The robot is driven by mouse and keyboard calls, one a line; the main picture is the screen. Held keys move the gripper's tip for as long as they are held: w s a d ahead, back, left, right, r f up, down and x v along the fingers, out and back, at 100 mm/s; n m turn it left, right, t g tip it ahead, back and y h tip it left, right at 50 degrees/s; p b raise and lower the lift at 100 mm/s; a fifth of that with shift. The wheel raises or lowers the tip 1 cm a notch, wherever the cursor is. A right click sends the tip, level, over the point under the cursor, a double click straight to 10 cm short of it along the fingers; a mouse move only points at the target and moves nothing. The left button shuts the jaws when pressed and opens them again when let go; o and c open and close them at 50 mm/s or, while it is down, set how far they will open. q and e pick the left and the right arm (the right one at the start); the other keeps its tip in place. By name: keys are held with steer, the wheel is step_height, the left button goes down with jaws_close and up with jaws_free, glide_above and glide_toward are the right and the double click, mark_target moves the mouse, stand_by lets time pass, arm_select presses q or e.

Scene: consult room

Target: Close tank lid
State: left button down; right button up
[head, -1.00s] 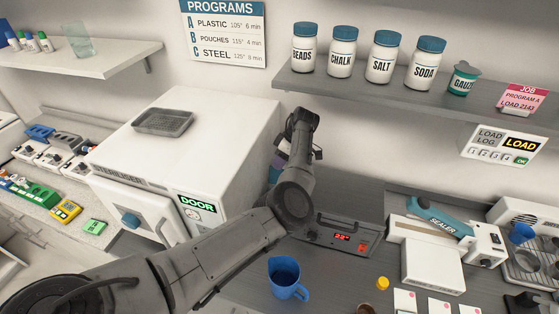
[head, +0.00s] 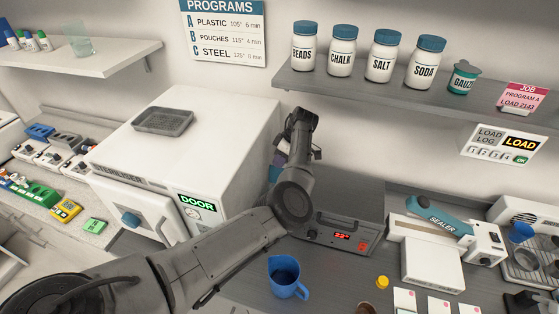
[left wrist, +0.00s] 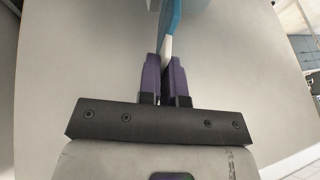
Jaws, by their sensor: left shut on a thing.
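The grey tank unit (head: 335,238) with a red display stands on the counter right of the steriliser. A dark grey panel (head: 350,195) shows behind its front; I cannot tell surely whether this is its lid or how far open it is. My left gripper (head: 278,162) is beside the steriliser's right side, partly hidden by my own arm. In the left wrist view, its purple fingers (left wrist: 166,78) are shut on a thin blue-and-white piece (left wrist: 168,30). The join between this piece and the tank is hidden. My right gripper is out of view.
The white steriliser (head: 190,140) stands close left of my gripper, with a grey tray (head: 163,121) on top. A shelf (head: 400,98) with jars overhangs at the back. A blue jug (head: 285,278) stands in front of the tank, and a sealer (head: 435,250) is to its right.

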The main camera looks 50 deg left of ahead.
mark_target(274, 173)
arm_select(q)
steer(key=shift+s+d+r+p, duration=0.1)
steer(key=shift+s+r+p, duration=0.1)
steer(key=shift+p, duration=0.4)
steer(key=s+d+t+y+p, duration=0.1)
steer(key=p, duration=0.1)
steer(key=shift+r+t+p, duration=0.15)
steer(key=shift+t+p, duration=0.15)
steer(key=shift+p, duration=0.1)
steer(key=s+p, duration=0.1)
steer(key=s+d+t+y+p, duration=0.1)
steer(key=p, duration=0.1)
steer(key=shift+s+d+f+n+t, duration=0.2)
steer(key=shift+d+n+t, duration=0.1)
steer(key=shift+n, duration=0.1)
steer(key=shift+s+d+f+p, duration=0.2)
steer(key=shift+s+d+p, duration=0.1)
steer(key=shift+s+p, duration=0.1)
